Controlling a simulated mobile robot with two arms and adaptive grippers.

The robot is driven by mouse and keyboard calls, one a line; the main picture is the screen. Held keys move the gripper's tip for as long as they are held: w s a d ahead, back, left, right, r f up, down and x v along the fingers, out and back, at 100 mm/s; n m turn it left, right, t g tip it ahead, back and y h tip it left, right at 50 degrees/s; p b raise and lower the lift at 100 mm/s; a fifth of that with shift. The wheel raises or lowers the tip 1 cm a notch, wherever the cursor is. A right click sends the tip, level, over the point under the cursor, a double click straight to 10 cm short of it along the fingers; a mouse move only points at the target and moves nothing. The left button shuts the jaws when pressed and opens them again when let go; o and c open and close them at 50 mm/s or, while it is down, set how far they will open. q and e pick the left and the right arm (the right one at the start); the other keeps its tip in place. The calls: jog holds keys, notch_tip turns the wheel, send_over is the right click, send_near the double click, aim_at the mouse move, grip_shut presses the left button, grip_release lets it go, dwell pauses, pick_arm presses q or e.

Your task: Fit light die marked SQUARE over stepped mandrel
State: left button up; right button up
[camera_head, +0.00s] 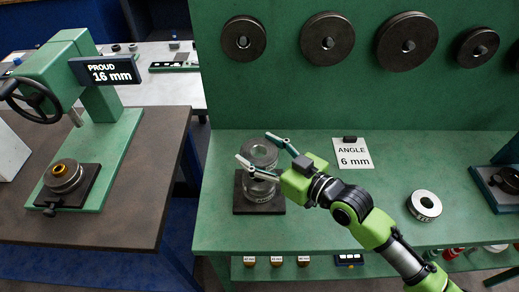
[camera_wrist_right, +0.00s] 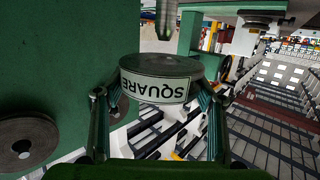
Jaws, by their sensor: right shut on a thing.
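My right gripper (camera_head: 256,148) is shut on a grey disc-shaped die (camera_head: 262,153). In the right wrist view the die (camera_wrist_right: 160,66) sits between the two fingers, and its white label reads SQUARE upside down. In the head view the die is over a stack of labelled rings (camera_head: 262,191) on a dark square base (camera_head: 246,207); whether it touches the stack cannot be told. On the left bench, a stepped round piece with a brass-coloured top (camera_head: 61,171), possibly the mandrel, stands on a dark plate. My left gripper is not in view.
A green press (camera_head: 75,75) with a handwheel and PROUD 16 mm sign (camera_head: 106,70) stands over the left bench. A card (camera_head: 352,154) reads ANGLE 6 mm. A loose ring (camera_head: 424,205) lies right of my arm. Discs hang on the green back panel. A gap separates the benches.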

jog(key=shift+r, duration=0.1)
dwell(0.4)
jog(key=shift+f+b, duration=2.65)
jog(key=shift+f, duration=1.15)
jog(key=o, duration=1.6)
jog(key=shift+c, duration=0.2)
jog(key=shift+f, duration=0.2)
jog(key=v, duration=1.2)
jog(key=shift+s, duration=0.15)
